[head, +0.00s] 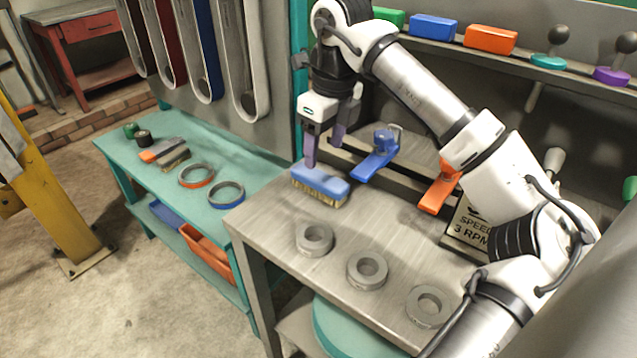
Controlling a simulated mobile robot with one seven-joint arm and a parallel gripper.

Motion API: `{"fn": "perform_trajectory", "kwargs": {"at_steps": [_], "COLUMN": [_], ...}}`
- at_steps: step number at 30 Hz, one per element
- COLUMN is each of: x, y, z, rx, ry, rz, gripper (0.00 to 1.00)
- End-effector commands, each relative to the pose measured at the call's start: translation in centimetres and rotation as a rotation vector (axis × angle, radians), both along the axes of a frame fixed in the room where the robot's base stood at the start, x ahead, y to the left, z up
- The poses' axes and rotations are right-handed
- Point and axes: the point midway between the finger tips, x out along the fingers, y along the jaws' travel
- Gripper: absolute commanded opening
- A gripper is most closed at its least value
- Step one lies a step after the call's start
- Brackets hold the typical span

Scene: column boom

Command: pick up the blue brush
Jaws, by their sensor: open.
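The blue brush (322,180) lies bristles down on the grey metal bench top, near its back left corner. It has a blue back and tan bristles along its lower edge. My gripper (324,154) is above the brush, pointing down, with its two purple fingers apart and nothing between them. The left fingertip is close over the brush's back edge; I cannot tell whether it touches. The right finger is farther back, partly in front of the dark rail.
A blue clamp (376,160) stands just right of the brush, and an orange clamp (438,192) farther right. Several grey rings, one of them here (314,239), lie in front. A teal table (262,187) adjoins at left. Bench space between brush and rings is clear.

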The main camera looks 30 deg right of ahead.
Motion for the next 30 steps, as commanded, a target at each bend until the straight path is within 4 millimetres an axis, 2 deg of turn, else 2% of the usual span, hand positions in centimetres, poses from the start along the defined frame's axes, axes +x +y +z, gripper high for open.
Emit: {"fn": "perform_trajectory", "kwargs": {"at_steps": [3,11,19,27,28,30], "x": [0.2,0.4,0.8,0.8,0.8,0.8], "y": [0.1,0.3,0.7,0.7,0.7,0.7], "z": [-1.8,-3.8,-7.5,-8.0,-8.0,-8.0], "rx": [0.002,0.003,0.003,0.000,0.000,0.000], "ry": [0.001,0.001,0.000,-0.001,-0.001,-0.001], "rz": [0.000,0.002,0.002,0.002,0.002,0.002], "gripper": [0.60,0.60,0.60,0.60,0.59,0.50]}}
